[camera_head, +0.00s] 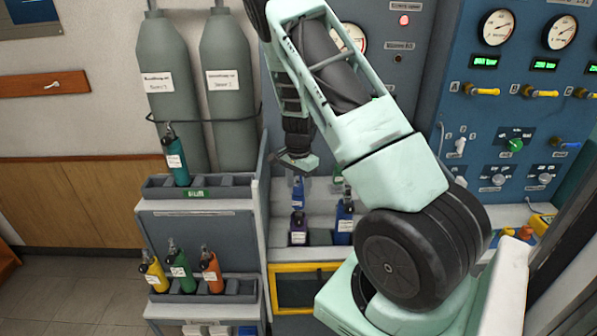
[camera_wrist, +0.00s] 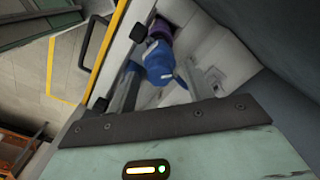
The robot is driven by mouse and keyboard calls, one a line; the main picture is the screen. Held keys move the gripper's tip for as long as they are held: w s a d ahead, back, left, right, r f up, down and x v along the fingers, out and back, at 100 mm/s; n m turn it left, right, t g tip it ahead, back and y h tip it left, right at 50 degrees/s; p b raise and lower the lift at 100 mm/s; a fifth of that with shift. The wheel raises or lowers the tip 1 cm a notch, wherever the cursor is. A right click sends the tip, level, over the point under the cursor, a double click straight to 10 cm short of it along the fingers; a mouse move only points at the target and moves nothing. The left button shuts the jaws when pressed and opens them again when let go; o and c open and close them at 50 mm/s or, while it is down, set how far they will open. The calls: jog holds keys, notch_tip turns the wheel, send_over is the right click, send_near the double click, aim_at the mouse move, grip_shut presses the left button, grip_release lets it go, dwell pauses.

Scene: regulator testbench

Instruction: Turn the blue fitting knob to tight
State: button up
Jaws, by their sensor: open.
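A blue fitting knob (camera_head: 298,190) stands in the bench recess below my gripper in the head view. In the wrist view, a blue rounded part (camera_wrist: 158,60), which looks like this knob, shows near the top middle. My gripper (camera_head: 297,166) is open, points down and is above the knob, with no grip on it. My arm covers part of the bench. I cannot read the knob's turn position.
A purple bottle (camera_head: 298,230) and a blue bottle (camera_head: 344,222) stand close by in the recess. A cabinet wall (camera_head: 258,200) rises just left. A regulator panel (camera_head: 500,130) with gauges is at the right. Several coloured bottles and two grey cylinders (camera_head: 168,80) are left.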

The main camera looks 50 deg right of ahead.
aim_at(298, 187)
notch_tip(298, 187, up, 17)
jog(key=b, duration=0.3)
dwell(0.6)
jog(key=s+a+f+n+y+b, duration=0.15)
jog(key=a+n, duration=0.45)
jog(key=a, duration=0.9)
jog(key=s+a+f+n+b, duration=0.15)
jog(key=a+n, duration=0.45)
jog(key=a, duration=0.8)
jog(key=s+a+f+n+b, duration=0.2)
jog(key=s+a+f+n, duration=0.1)
jog(key=s+a+n, duration=1.1)
jog(key=s+a+h, duration=0.1)
jog(key=s, duration=0.4)
jog(key=shift+f, duration=0.2)
